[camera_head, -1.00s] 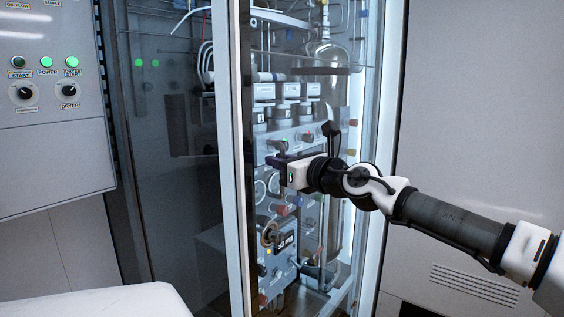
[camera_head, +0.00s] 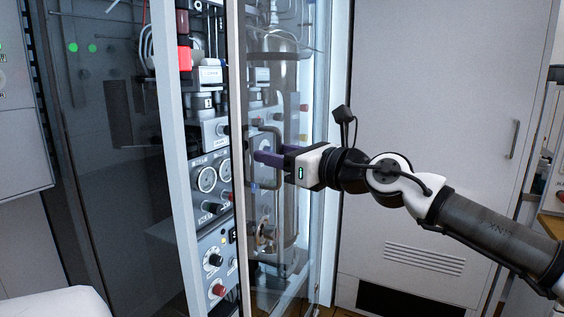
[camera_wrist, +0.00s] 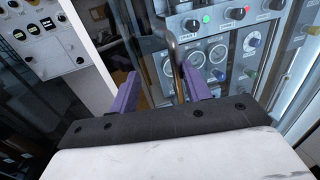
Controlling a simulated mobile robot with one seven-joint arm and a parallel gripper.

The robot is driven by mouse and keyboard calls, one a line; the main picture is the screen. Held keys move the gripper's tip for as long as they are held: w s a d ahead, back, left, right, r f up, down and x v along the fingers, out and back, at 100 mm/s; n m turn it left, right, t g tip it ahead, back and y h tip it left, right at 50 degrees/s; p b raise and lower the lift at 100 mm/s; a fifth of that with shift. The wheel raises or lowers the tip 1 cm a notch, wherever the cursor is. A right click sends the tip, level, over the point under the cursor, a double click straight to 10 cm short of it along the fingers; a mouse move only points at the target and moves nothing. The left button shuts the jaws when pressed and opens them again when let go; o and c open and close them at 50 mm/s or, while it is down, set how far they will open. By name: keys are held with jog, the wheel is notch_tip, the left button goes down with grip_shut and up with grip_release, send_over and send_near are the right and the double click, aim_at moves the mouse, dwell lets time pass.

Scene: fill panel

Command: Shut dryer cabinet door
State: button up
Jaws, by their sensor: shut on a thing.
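The dryer cabinet's glass door (camera_head: 262,215) stands open in the head view, its thin metal edge angled out from the pale frame post (camera_head: 178,200). The door handle (camera_head: 279,138) is a dark curved bar on the glass. My gripper (camera_head: 272,156), with purple fingers, reaches it from the right and is shut on it. In the wrist view the handle (camera_wrist: 176,60) stands between the purple fingers of my gripper (camera_wrist: 160,85), closer to the right finger. The exact contact is partly hidden.
Gauges and knobs (camera_head: 212,180) show inside the cabinet through the gap beside the post. A tall cylinder (camera_head: 285,90) shows behind the door glass. A grey closed cabinet (camera_head: 430,120) stands to the right. A white rounded surface (camera_head: 55,303) is at the lower left.

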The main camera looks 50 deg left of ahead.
jog(key=shift+o, duration=1.4)
jog(key=shift+s+d, duration=0.6)
jog(key=shift+d, duration=0.05)
jog(key=shift+c, duration=0.2)
jog(key=shift+w, duration=0.1)
jog(key=shift+c, duration=0.4)
jog(key=shift+d+r, duration=0.1)
jog(key=shift+d, duration=0.1)
jog(key=shift+c, duration=1.2)
jog(key=s+d+b, duration=0.2)
jog(key=s+d, duration=0.1)
jog(key=d, duration=0.4)
jog(key=shift+s+d, duration=0.25)
jog(key=shift+s, duration=0.15)
